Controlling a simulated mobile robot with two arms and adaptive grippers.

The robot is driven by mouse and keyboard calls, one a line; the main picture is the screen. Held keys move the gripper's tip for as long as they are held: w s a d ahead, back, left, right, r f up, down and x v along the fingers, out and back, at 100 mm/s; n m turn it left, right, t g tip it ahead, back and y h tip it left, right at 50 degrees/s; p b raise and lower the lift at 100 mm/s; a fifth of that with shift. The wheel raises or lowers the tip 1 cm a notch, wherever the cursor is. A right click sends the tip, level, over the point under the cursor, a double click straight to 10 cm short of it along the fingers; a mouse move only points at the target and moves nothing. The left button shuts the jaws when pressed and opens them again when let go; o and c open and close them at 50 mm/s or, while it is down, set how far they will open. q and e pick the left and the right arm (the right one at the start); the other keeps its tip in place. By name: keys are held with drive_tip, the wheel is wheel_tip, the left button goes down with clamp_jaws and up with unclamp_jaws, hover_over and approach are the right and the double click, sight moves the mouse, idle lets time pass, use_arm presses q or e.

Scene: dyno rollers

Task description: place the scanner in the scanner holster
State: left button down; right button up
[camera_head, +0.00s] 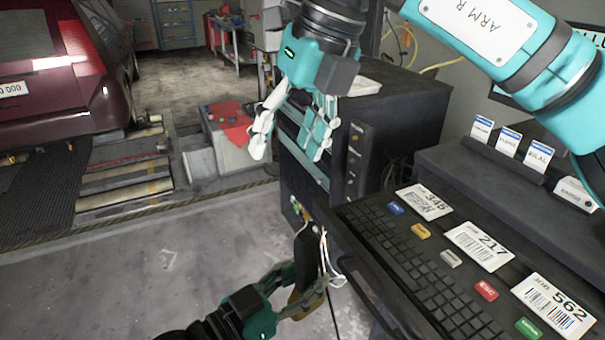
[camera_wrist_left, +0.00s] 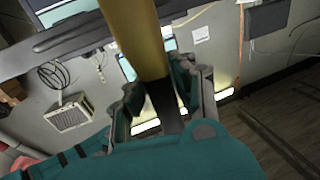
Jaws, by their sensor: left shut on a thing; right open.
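My left gripper (camera_head: 300,291) is low in the head view, beside the front left corner of the keyboard desk. It is shut on the scanner, whose yellow part (camera_head: 303,304) shows between the fingers. In the left wrist view, the yellow and black scanner (camera_wrist_left: 140,38) runs up between the fingers of the left gripper (camera_wrist_left: 163,90). A dark upright body (camera_head: 306,258) stands just above the fingers in the head view; I cannot tell whether it is scanner or holster. I cannot clearly make out the holster. My right gripper (camera_head: 292,132) is open and empty above, before the dark cabinet.
The desk's keyboard (camera_head: 415,262), coloured keys and barcode cards (camera_head: 480,246) lie right of my left gripper. White cables (camera_head: 326,255) hang at the desk's edge. A dark drawer cabinet (camera_head: 400,125) stands behind. The floor at left is clear; a red car (camera_head: 65,75) stands beyond.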

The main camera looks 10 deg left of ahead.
sight(304, 236)
drive_tip(key=s+d+f+n+h, duration=0.1)
drive_tip(key=s+h, duration=0.1)
drive_tip(key=s+d+f+h, duration=0.1)
drive_tip(key=f+h, duration=0.1)
drive_tip(key=shift+s+d+n, duration=0.15)
drive_tip(key=shift+s+n, duration=0.25)
drive_tip(key=shift+d+f, duration=0.15)
drive_tip(key=shift+f, duration=0.1)
wheel_tip(304, 236, down, 12)
drive_tip(key=shift+w+d+r, duration=0.1)
drive_tip(key=shift+r, duration=0.15)
clamp_jaws()
use_arm(q)
drive_tip(key=c, duration=1)
unclamp_jaws()
drive_tip(key=shift+c, duration=0.2)
